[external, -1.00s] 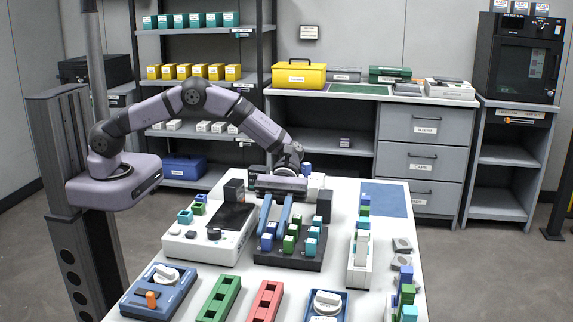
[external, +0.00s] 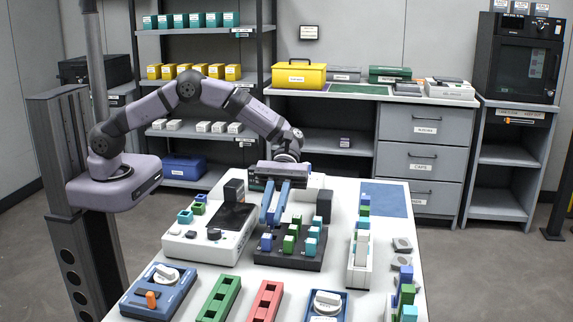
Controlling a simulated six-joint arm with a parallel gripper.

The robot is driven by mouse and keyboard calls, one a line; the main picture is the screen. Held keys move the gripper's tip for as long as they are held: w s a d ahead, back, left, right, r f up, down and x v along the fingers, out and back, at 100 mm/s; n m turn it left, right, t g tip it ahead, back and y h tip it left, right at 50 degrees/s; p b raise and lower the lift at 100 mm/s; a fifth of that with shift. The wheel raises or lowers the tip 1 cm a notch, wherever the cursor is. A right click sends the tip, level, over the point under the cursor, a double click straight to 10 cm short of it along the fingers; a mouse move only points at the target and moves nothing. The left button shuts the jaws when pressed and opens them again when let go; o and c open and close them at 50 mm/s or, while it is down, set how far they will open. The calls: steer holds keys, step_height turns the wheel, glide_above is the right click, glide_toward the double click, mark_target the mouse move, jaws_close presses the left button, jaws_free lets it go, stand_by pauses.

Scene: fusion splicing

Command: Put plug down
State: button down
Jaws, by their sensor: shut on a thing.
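My gripper (external: 270,222) points down over the left part of the dark rack (external: 300,263). Its two blue fingers are close together, shut on a plug. The held plug is small and mostly hidden by the fingers, so I cannot tell its colour. A blue plug (external: 267,243) stands in the rack just below the fingertips. Several green, blue and teal plugs (external: 289,244) stand in the rack to the right.
A white device with a dark top (external: 195,247) stands left of the rack. A white narrow holder (external: 359,272) with plugs is to the right. Blue (external: 157,293), green (external: 219,298) and red (external: 265,301) trays line the front.

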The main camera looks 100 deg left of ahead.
step_height(320, 180, up, 6)
steer(key=shift+r, duration=0.15)
steer(key=a+r+n+t+y+p, duration=0.1)
steer(key=a+r+n+t+p, duration=0.2)
steer(key=a, duration=0.8)
steer(key=a+r+n+t+y, duration=0.1)
steer(key=a+r+n+t, duration=0.3)
steer(key=a, duration=0.6)
steer(key=n+t+y+p, duration=0.1)
steer(key=n+t+y, duration=0.5)
glide_above(318, 176)
steer(key=shift+f, duration=6.3)
